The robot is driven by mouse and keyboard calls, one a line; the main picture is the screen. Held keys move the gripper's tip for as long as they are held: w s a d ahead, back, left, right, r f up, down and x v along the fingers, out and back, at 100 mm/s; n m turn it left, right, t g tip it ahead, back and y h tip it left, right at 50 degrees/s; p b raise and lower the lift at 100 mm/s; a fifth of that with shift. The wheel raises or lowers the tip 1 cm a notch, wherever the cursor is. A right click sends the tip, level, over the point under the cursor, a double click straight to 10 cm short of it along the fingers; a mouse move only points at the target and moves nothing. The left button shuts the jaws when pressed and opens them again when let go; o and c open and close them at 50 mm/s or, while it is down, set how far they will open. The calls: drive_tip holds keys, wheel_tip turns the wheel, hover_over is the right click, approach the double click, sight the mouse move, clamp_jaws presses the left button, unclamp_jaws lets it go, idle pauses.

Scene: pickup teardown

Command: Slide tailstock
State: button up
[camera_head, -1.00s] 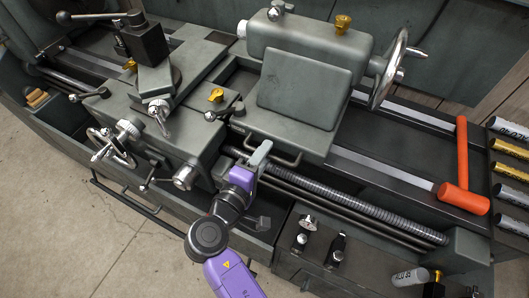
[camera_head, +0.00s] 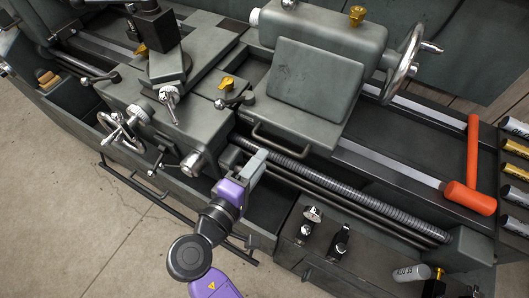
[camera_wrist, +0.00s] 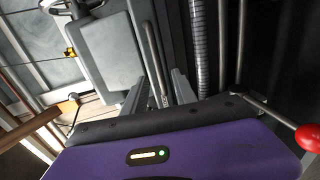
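The tailstock (camera_head: 305,88) is a grey block on the lathe bed, with a handwheel (camera_head: 403,62) on its right and a bar handle (camera_head: 282,145) low on its front. It also shows at the upper left of the wrist view (camera_wrist: 108,45). My gripper (camera_head: 257,161) is in front of the tailstock, just below the handle's left end in the head view. In the wrist view, my gripper (camera_wrist: 158,88) has its two grey fingers spread apart. The handle bar (camera_wrist: 151,50) runs toward the gap between them. No grip on it is visible.
The carriage (camera_head: 170,125), with its handwheel and levers, stands close left of the tailstock. A ribbed lead screw (camera_head: 375,205) runs below the bed. An orange mallet (camera_head: 470,195) lies on the right end, near several cans (camera_head: 515,172). The bed rail between tailstock and mallet looks clear.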

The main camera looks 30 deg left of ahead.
sight(277, 144)
drive_tip(key=shift+d+p+x, duration=0.2)
drive_tip(key=shift+p+x, duration=0.6)
drive_tip(key=shift+x, duration=0.5)
drive_tip(key=shift+d+p+x, duration=0.15)
drive_tip(key=shift+p+x, duration=0.7)
drive_tip(key=shift+x, duration=0.5)
drive_tip(key=shift+d+p+x, duration=0.2)
drive_tip(key=shift+p+x, duration=0.6)
drive_tip(key=shift+x, duration=0.5)
drive_tip(key=shift+r, duration=0.1)
clamp_jaws()
